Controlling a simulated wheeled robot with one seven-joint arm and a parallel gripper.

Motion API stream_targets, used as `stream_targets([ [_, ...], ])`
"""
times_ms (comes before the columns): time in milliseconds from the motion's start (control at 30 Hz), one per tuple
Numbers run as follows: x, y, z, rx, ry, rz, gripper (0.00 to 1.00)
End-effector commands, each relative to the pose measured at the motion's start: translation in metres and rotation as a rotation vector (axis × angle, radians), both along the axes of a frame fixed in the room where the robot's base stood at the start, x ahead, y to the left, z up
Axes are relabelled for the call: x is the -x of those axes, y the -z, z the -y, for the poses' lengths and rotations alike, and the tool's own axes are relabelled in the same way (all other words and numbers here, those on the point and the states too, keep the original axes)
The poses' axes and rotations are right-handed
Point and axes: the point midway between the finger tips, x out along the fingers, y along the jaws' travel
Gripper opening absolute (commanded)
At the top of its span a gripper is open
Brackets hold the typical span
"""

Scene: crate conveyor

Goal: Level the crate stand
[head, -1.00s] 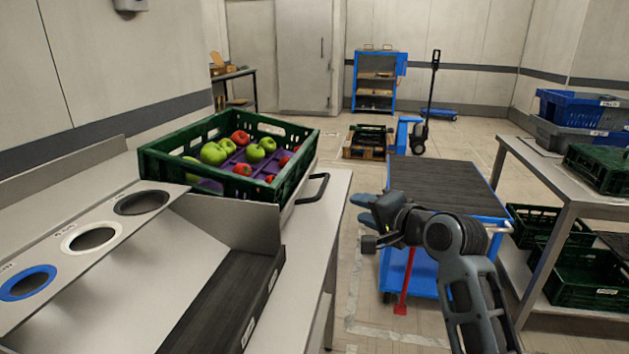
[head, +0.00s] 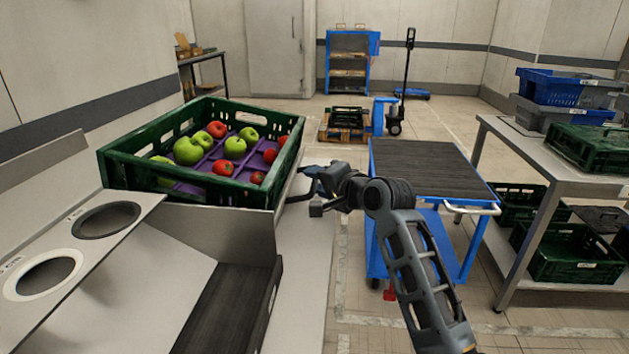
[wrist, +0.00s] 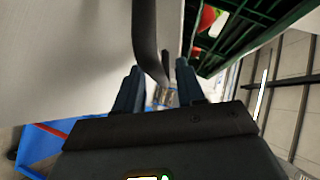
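A green crate (head: 187,193) with red and green apples on a purple tray insert rests on the crate stand at the left bench. The crate looks tilted, its near side lower; the stand under it is mostly hidden. The stand's black handle (wrist: 146,35) runs between the two fingers of my gripper (wrist: 157,84) in the wrist view. The fingers are apart, with gaps beside the bar, so the gripper is open around the handle. In the head view my gripper (head: 314,181) is at the crate's right side, and hides part of the handle.
A sloped metal chute with round sizing holes (head: 43,275) lies in front of the crate. A metal table (head: 525,145) with crates is at far right. Floor is clear between bench and cart.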

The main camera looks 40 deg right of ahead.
Motion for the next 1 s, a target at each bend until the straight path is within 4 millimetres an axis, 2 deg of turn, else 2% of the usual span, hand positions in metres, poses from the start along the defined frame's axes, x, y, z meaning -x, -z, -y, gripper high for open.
stream_targets([
  [133,-0.0098,0.0032,0.0011,0.001,-0.001,-0.001,0.39],
  [433,-0.0113,0.0033,0.0015,0.0,-0.001,0.0,0.38],
  [833,-0.0111,0.0034,0.0015,0.0,-0.001,0.0,0.0],
  [1000,-0.0111,0.0035,0.0016,0.0,-0.001,0.0,0.0],
])
